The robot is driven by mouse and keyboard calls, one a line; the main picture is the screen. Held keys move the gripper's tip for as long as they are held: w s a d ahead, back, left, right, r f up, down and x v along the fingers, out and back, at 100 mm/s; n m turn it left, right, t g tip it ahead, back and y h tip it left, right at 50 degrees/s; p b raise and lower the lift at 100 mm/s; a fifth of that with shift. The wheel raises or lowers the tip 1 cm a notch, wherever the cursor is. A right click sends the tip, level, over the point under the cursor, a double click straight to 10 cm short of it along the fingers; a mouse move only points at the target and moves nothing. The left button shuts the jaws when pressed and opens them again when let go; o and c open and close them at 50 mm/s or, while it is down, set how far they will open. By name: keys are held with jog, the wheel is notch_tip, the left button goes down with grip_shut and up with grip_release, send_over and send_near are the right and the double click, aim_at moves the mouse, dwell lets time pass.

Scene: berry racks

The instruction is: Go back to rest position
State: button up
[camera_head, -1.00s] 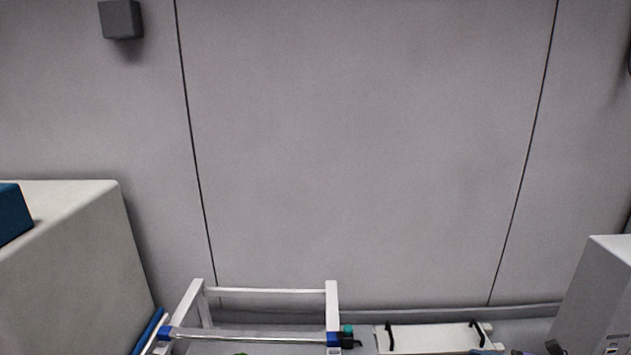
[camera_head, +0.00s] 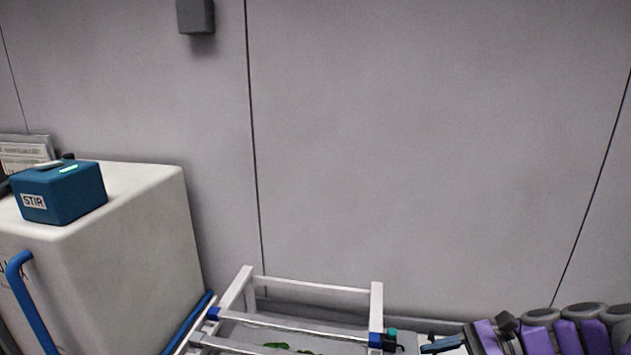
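Purple and grey segments, which look like my arm, reach in along the bottom right edge of the view. A dark, narrow piece juts left from their near end, close to the right end of a white frame rack (camera_head: 376,305). It may be part of my gripper, but its fingers cannot be made out clearly. I cannot tell whether it is open or shut, or whether it holds anything. The rack has blue corner joints, and some green (camera_head: 276,346) shows low inside it.
A large pale cabinet (camera_head: 150,235) stands at left with a blue box marked STIR (camera_head: 60,192) on top and a blue handle (camera_head: 30,300) in front. A grey panelled wall (camera_head: 420,150) closes the back, with a small dark box (camera_head: 195,15) on it.

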jog(key=s+a+n+g+h, duration=0.5)
jog(key=s+a+n+h, duration=0.3)
jog(key=s+a, duration=0.55)
jog(key=s+d+f+n+t+h+b, duration=0.1)
jog(key=s+f+n+h, duration=0.3)
jog(key=s, duration=0.6)
jog(key=d+n+t+h, duration=0.1)
jog(key=n+h, duration=0.1)
jog(key=shift+n+h, duration=0.3)
jog(key=shift+n, duration=0.1)
jog(key=shift+s+d+f, duration=0.1)
